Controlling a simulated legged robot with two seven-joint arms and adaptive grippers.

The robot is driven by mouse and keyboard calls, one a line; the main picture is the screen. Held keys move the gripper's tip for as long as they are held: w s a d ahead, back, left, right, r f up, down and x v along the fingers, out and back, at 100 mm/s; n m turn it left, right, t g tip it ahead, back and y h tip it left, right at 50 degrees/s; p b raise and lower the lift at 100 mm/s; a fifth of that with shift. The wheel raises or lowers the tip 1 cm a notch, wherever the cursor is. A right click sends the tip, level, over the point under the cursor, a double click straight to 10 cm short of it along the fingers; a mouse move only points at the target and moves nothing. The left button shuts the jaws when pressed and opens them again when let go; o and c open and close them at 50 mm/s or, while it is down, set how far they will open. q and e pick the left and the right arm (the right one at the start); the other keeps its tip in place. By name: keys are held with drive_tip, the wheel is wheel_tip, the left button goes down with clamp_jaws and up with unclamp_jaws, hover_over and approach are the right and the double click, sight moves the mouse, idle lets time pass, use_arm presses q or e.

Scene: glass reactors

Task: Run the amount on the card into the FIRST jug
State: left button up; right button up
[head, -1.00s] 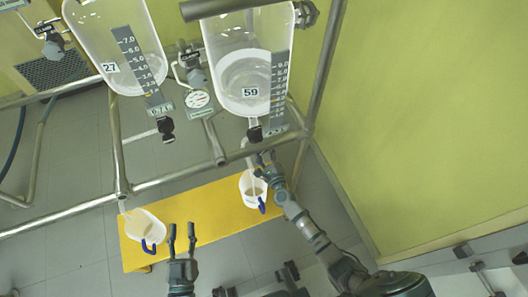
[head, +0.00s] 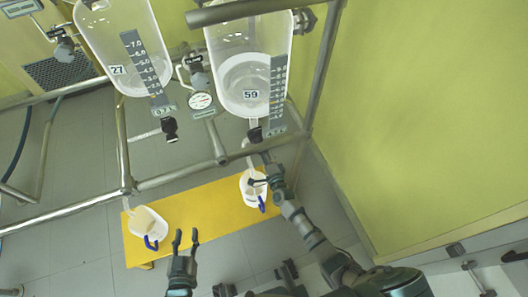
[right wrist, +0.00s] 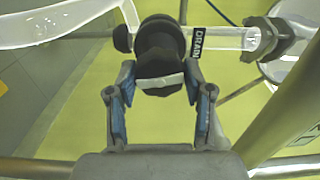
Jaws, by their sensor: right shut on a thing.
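Two white jugs with blue handles stand on the yellow bench: a left jug (head: 148,229) under vessel 27 (head: 122,45) and a right jug (head: 253,190) under vessel 59 (head: 248,60). I cannot tell which is FIRST. Both jugs show pale beige contents. My right gripper (head: 268,172) is by the right jug, below vessel 59. In the right wrist view, its fingers (right wrist: 160,88) are shut on a black drain valve knob (right wrist: 160,45) beside a DRAIN label. My left gripper (head: 186,238) is open and empty, right of the left jug. No readable card shows.
Metal frame pipes (head: 122,150) run around the vessels. A round gauge (head: 201,101) hangs between them. A black valve (head: 169,128) sits below vessel 27. A green wall (head: 430,110) bounds the right side.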

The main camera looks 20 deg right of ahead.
drive_tip(key=shift+s+a+f+n, duration=0.15)
drive_tip(key=shift+a+f+n, duration=0.15)
drive_tip(key=shift+n, duration=0.2)
drive_tip(key=o, duration=1.2)
drive_tip(key=shift+c, duration=0.2)
drive_tip(key=shift+r, duration=0.1)
drive_tip(key=s, duration=1.1)
drive_tip(key=shift+s+d, duration=0.25)
drive_tip(key=shift+s, duration=0.15)
